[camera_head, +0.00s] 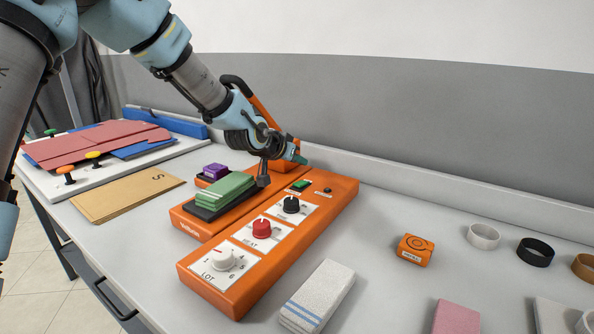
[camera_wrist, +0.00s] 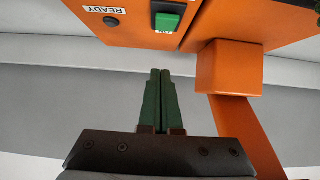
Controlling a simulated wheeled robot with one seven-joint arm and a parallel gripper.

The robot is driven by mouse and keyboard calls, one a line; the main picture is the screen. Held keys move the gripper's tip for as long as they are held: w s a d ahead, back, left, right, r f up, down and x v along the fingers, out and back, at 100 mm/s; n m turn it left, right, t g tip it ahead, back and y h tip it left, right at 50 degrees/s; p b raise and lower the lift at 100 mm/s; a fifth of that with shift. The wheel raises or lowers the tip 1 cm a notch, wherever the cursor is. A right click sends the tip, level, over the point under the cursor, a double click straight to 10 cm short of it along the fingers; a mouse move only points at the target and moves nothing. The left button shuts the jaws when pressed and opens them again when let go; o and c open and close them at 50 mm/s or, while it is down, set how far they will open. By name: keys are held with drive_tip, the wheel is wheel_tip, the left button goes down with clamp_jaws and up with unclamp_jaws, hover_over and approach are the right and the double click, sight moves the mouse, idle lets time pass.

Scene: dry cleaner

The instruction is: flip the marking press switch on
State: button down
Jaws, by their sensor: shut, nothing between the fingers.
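The orange marking press (camera_head: 338,205) sits on the counter, with white, red and black dials along its control box. Its green switch (camera_head: 300,186) is near the far end of that box. In the wrist view the green switch (camera_wrist: 167,21) is at the top, with an upside-down label that seems to read ON. My gripper (camera_head: 301,159) is above the far end of the press. Its dark green fingers (camera_wrist: 160,72) are together and empty, pointing toward the switch with a gap between. Whether the switch is tipped on or off is unclear.
The press's orange upright (camera_wrist: 228,70) is close beside my fingers. A dark READY lamp (camera_wrist: 110,21) is near the switch. A green block (camera_head: 225,192) lies on the press's left part. A folded white cloth (camera_head: 318,295) and an orange box (camera_head: 415,249) lie to the right.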

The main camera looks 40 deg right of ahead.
drive_tip(key=s+a+r, duration=0.1)
drive_tip(key=a+r, duration=0.4)
drive_tip(key=r, duration=0.2)
drive_tip(key=shift+s+b, duration=0.15)
drive_tip(key=shift+b, duration=0.2)
drive_tip(key=w+a+f+n+y, duration=0.1)
drive_tip(key=w+a, duration=0.1)
drive_tip(key=a, duration=0.3)
drive_tip(key=w+a+f+n+t+y, duration=0.1)
drive_tip(key=w+a+f, duration=0.1)
drive_tip(key=a, duration=0.3)
drive_tip(key=w+a+f+n+t+y, duration=0.1)
drive_tip(key=w+a+f+y, duration=0.1)
drive_tip(key=a, duration=0.4)
drive_tip(key=shift+w+f, duration=0.2)
drive_tip(key=shift+w, duration=0.6)
drive_tip(key=s+a+f+n+g+y, duration=0.1)
drive_tip(key=a+f+n+y, duration=0.2)
drive_tip(key=a, duration=1.2)
drive_tip(key=s+a+f+n+y, duration=0.1)
drive_tip(key=a+n+y, duration=0.3)
drive_tip(key=a, duration=1)
drive_tip(key=s+a+f+n+g, duration=0.2)
drive_tip(key=s+a+n, duration=0.1)
drive_tip(key=s+a, duration=0.3)
drive_tip(key=shift+s+a+n, duration=0.35)
drive_tip(key=shift+a+n, duration=0.05)
drive_tip(key=shift+a, duration=0.2)
